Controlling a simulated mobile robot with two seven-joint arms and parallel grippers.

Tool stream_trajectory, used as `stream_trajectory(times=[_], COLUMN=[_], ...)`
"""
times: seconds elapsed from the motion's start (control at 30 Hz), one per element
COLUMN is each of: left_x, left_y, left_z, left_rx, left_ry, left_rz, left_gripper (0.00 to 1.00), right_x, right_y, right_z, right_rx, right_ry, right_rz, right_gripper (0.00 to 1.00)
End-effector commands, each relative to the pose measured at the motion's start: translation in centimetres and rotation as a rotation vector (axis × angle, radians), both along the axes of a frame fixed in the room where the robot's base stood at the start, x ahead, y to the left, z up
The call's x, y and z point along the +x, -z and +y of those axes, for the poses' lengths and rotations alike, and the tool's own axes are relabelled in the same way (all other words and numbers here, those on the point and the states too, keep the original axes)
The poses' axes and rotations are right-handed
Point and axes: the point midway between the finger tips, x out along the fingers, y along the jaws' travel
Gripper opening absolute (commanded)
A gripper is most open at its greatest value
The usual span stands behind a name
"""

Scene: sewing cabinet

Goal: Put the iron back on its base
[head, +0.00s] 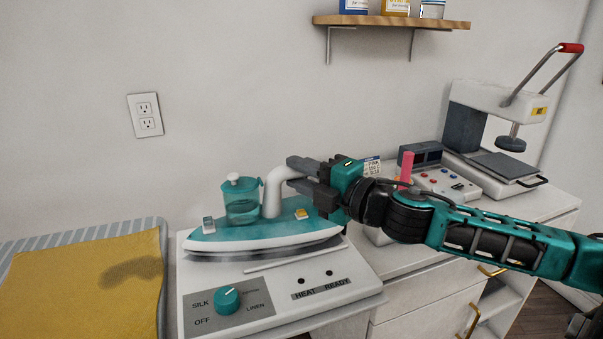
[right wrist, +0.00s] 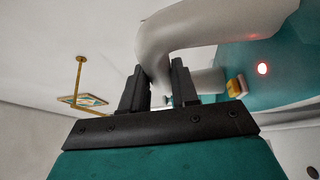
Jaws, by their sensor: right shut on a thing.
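The iron (head: 262,235) is teal with a white curved handle (head: 274,187) and a clear teal water tank (head: 241,203). It is level, over the rear part of its white base (head: 355,285), which has a dial and HEAT and READY labels. A dark shadow lies under its soleplate; I cannot tell whether it touches the base. My right gripper (head: 299,178) reaches in from the right and is shut on the handle. In the right wrist view the handle (right wrist: 205,25) passes between the fingers (right wrist: 158,92). My left gripper is not in view.
A yellow cloth (head: 75,290) lies on a striped ironing pad (head: 165,238) at the left. A control box (head: 440,182) and a heat press (head: 495,130) stand at the right. A wooden shelf (head: 390,21) with several packages hangs above, and an outlet (head: 145,115) is on the wall.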

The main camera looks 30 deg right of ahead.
Motion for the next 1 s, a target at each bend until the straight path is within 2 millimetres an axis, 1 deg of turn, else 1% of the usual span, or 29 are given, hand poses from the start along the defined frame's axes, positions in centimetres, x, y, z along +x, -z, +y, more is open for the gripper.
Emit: stream_trajectory(times=[0.03,0.17,0.97,1.0], left_x=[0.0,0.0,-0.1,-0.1], left_y=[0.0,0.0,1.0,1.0], left_z=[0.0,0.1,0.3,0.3], left_rx=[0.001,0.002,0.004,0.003], left_ry=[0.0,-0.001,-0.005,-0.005], left_rz=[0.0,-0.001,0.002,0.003], left_gripper=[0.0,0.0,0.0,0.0], right_x=[0.0,0.0,0.0,0.0], right_y=[-0.5,-0.5,0.9,0.9], right_z=[0.0,0.0,0.0,0.0], right_rx=[0.002,0.002,0.003,0.003], right_ry=[-0.002,-0.002,-0.002,-0.002], right_rz=[-0.01,-0.01,-0.01,-0.01], right_gripper=[0.0,0.0,0.0,0.3])
